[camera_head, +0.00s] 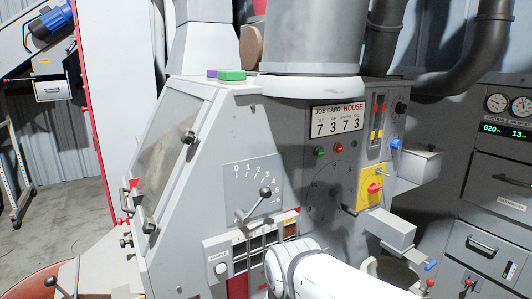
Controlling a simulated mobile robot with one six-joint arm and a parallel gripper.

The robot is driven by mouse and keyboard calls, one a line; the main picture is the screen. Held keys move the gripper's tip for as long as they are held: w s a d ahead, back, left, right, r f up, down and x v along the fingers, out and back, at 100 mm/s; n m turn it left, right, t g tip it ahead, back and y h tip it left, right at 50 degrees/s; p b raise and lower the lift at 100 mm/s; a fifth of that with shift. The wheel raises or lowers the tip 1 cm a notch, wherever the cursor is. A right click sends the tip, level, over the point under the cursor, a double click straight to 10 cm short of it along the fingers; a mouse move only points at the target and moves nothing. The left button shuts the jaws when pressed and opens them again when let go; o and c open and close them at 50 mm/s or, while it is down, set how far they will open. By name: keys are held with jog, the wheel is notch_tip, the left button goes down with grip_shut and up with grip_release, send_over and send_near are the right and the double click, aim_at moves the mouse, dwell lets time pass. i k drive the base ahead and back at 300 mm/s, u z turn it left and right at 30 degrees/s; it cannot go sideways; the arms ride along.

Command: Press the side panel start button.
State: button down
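A grey machine (215,130) fills the middle of the head camera view. Below its job card display are a green round button or lamp (319,152), a red one (339,148) and a smaller green one (354,144). On its right part are a red rotary switch (374,187) on a yellow plate, a blue knob (395,144) and a black knob (401,107). I cannot read a start label on any of them. My white arm enters at the bottom, in front of the machine. My gripper is not visible.
A lever (265,191) on a 0 to 6 scale and a sample panel with a white round button (221,268) stick out in front. A grey box (391,228) juts out at right. A cabinet with gauges and drawers (495,185) stands at the far right. Floor is open at left.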

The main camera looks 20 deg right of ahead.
aim_at(320, 153)
jog(key=z, duration=0.4)
jog(key=k, duration=1.35)
jog(key=z, duration=0.9)
jog(key=i, duration=2)
jog(key=u, duration=0.65)
